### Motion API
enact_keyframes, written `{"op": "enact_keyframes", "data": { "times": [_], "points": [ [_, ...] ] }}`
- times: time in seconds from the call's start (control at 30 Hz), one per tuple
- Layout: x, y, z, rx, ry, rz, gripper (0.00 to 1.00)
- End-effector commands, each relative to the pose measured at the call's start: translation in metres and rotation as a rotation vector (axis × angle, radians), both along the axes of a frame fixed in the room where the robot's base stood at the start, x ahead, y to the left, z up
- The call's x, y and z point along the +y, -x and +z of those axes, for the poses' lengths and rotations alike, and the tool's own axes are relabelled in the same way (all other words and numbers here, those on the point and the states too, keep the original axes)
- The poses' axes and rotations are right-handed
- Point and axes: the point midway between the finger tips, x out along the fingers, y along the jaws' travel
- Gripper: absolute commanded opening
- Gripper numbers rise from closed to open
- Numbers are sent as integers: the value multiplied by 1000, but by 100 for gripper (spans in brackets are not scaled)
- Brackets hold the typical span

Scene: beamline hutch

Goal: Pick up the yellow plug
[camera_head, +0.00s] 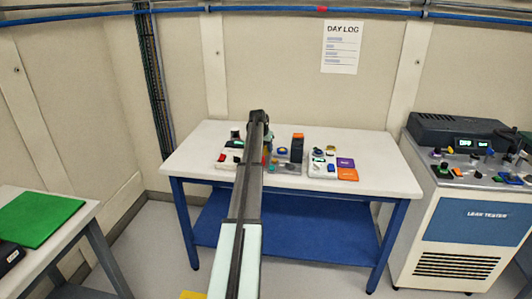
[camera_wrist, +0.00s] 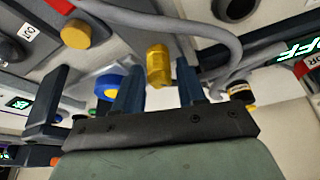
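In the wrist view, a yellow cylinder (camera_wrist: 158,66), likely the yellow plug, shows between the two fingers of my gripper (camera_wrist: 160,84). There is a visible gap on each side of it, so the fingers look open and not closed on it. Whether the cylinder lies fully between the fingertips or beyond them is hard to tell. In the head view my arm reaches over the white table (camera_head: 385,176) and hides part of what stands there; the plug cannot be made out for sure.
The wrist view also shows a yellow knob (camera_wrist: 75,34), a blue round part (camera_wrist: 108,84) and a grey cable (camera_wrist: 150,22) close to the fingers. On the table stand a tall dark block with an orange top (camera_head: 297,147) and several small devices. The table's right end is clear.

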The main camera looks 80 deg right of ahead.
Motion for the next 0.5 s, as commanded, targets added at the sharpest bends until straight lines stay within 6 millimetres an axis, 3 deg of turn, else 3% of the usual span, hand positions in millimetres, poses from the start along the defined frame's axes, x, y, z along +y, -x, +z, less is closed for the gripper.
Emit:
{"op": "enact_keyframes", "data": {
  "times": [0.1, 0.33, 0.5],
  "points": [
    [-4, 1, -10, 0, 0, 0, 40],
    [-4, 2, -12, 0, 0, 0, 40],
    [-4, 2, -12, 0, 0, 0, 24]
  ]
}}
